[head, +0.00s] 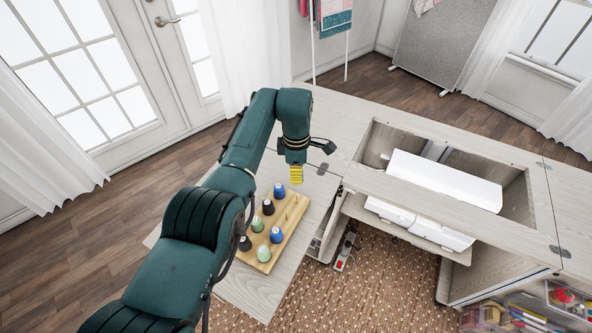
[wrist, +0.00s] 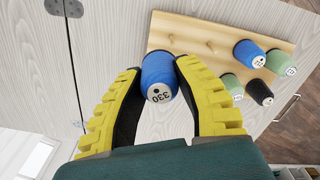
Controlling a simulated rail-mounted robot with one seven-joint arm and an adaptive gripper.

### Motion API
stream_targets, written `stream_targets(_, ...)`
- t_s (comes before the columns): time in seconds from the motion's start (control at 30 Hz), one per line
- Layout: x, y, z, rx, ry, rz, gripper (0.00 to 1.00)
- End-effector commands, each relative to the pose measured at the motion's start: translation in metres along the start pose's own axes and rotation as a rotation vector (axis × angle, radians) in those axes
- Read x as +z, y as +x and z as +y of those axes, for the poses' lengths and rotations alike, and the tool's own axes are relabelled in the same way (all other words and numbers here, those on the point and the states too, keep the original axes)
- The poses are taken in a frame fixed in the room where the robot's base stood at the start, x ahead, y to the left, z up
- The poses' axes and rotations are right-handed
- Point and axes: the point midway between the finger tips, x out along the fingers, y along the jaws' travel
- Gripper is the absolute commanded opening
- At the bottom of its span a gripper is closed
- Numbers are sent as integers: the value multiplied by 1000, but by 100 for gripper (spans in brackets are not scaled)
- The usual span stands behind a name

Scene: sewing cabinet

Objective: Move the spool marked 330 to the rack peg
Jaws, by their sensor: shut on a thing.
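My gripper (head: 296,181) points down over the far end of the wooden rack (wrist: 190,22). In the wrist view its yellow fingers (wrist: 158,68) are shut on a blue spool marked 330 (wrist: 158,72), with the label facing the camera. The rack (head: 291,228) lies on the light wooden table. Two bare pegs show in the wrist view, one nearer the far end (wrist: 175,40) and one beside it (wrist: 211,46). The held spool looks apart from both pegs.
The open cabinet with a white machine (head: 440,180) is to the right.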

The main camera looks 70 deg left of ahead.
Motion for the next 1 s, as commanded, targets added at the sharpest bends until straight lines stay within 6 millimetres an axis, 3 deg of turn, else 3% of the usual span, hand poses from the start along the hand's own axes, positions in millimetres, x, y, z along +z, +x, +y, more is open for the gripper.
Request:
stream_targets(0.03, 0, -8, -1, 0, -24, -1, 12)
stream_targets(0.43, -7, -10, -22, 2, -170, -6, 12)
stream_targets(0.8, -21, -15, -77, 3, -204, -14, 12)
stream_targets(1.0, -22, -9, -78, 6, -205, -18, 12)
